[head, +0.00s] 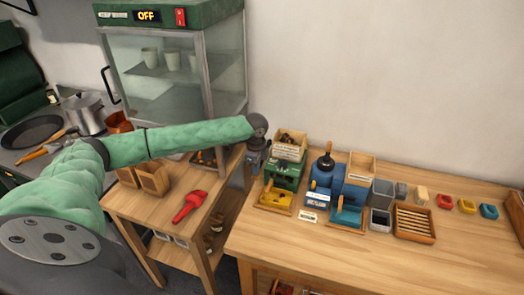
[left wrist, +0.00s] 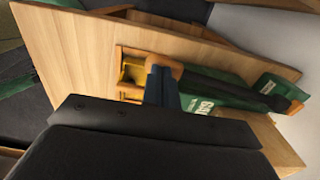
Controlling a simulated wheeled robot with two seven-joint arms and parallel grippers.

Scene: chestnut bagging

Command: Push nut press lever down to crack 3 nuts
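My left gripper (head: 254,162) points down just left of the green machine, apart from the black knob. In the left wrist view the fingers (left wrist: 161,87) are together with nothing seen between them, and the green machine (left wrist: 215,100) lies beyond. My right gripper is out of view.
A slatted wooden tray (head: 414,223), grey bins (head: 381,218) and small red, yellow and blue items (head: 466,206) lie to the right. A lower side table holds a red tool (head: 188,206). A glass-fronted cabinet (head: 170,60) stands behind. The table's front is clear.

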